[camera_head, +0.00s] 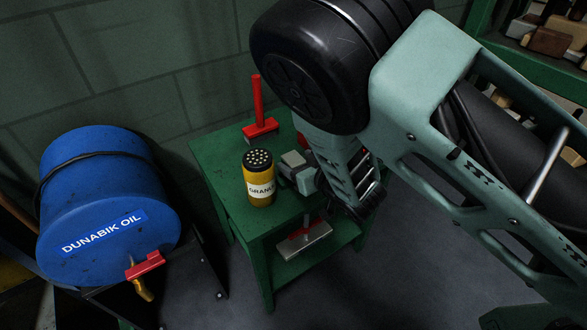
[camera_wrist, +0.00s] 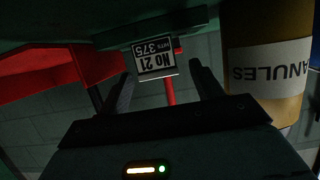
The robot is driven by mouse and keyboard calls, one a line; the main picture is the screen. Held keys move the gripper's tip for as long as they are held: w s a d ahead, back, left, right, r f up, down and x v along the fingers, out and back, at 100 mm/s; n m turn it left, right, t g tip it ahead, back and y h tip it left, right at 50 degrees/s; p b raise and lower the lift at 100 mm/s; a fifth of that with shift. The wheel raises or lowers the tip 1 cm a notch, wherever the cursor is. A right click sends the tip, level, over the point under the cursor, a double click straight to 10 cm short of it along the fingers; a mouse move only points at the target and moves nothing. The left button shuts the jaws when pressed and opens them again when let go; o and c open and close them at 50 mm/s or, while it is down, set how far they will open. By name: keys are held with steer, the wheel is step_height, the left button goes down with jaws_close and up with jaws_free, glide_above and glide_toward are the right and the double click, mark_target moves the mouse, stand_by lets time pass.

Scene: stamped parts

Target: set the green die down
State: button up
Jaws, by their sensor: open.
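A white label (camera_wrist: 155,58) reading "No 21" and "375" shows between the fingertips. I cannot tell what bears it. Contact between fingers and block cannot be made out.
The shaker stands close to my gripper. A red-handled tool (camera_head: 262,125) stands at the table's back, and another lies on the lower shelf (camera_head: 303,240). A blue oil drum (camera_head: 105,205) is at the left. The table's front left corner is clear.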

steer(key=shift+w+a, duration=0.1)
jaws_close()
steer(key=shift+w+r, duration=0.1)
steer(key=shift+r, duration=0.05)
